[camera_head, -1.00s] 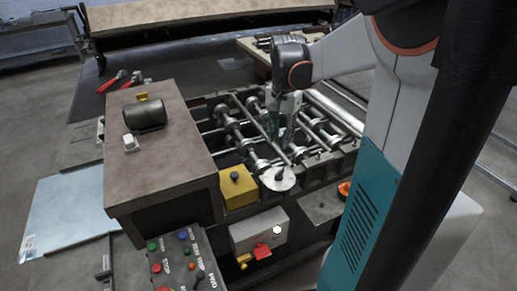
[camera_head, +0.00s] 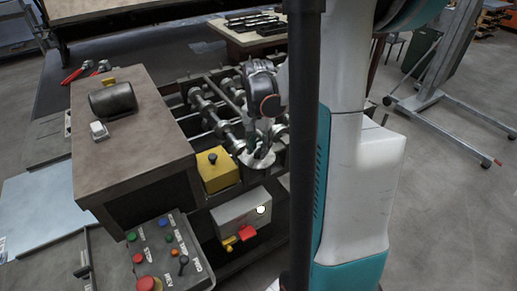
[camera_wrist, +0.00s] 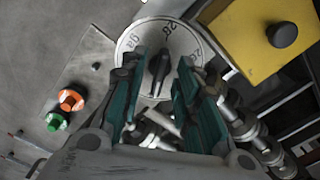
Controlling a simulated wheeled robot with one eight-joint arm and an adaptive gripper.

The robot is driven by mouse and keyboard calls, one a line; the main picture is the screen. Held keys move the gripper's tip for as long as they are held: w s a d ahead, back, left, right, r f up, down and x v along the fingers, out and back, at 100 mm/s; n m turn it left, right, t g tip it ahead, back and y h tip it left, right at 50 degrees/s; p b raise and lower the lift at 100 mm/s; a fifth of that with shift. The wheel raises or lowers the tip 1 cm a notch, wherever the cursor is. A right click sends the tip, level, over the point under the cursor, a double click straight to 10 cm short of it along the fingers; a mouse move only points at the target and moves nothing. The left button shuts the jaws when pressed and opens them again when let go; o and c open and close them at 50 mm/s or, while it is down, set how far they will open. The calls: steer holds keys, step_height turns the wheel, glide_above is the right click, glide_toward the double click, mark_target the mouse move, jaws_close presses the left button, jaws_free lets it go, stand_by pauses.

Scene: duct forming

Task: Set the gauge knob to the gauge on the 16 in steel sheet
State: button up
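The gauge dial (camera_wrist: 190,45) is a pale round plate with printed numbers around its rim, too tilted and small to read surely. Its black pointer knob (camera_wrist: 160,68) stands at the centre. My gripper (camera_wrist: 160,80) has its two teal fingers spread on either side of the knob, with gaps showing. In the head view my gripper (camera_head: 257,140) is over the dial (camera_head: 258,161) and hides part of it. A bluish steel sheet (camera_head: 38,205) lies at the left; the marking at its corner is unreadable.
A yellow box with a black knob (camera_head: 218,170) stands next to the dial. In front are a grey box (camera_head: 241,212) with a red lever and a button panel (camera_head: 165,250). Roller shafts (camera_head: 205,108) lie behind. An orange and a green button (camera_wrist: 65,105) show beside the dial.

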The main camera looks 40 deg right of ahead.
steer(key=shift+f, duration=0.1)
steer(key=shift+c, duration=0.3)
jaws_close()
steer(key=n, duration=0.5)
steer(key=shift+n+b, duration=0.3)
steer(key=n, duration=0.5)
steer(key=shift+n, duration=0.7)
steer(key=shift+o, duration=0.3)
jaws_free()
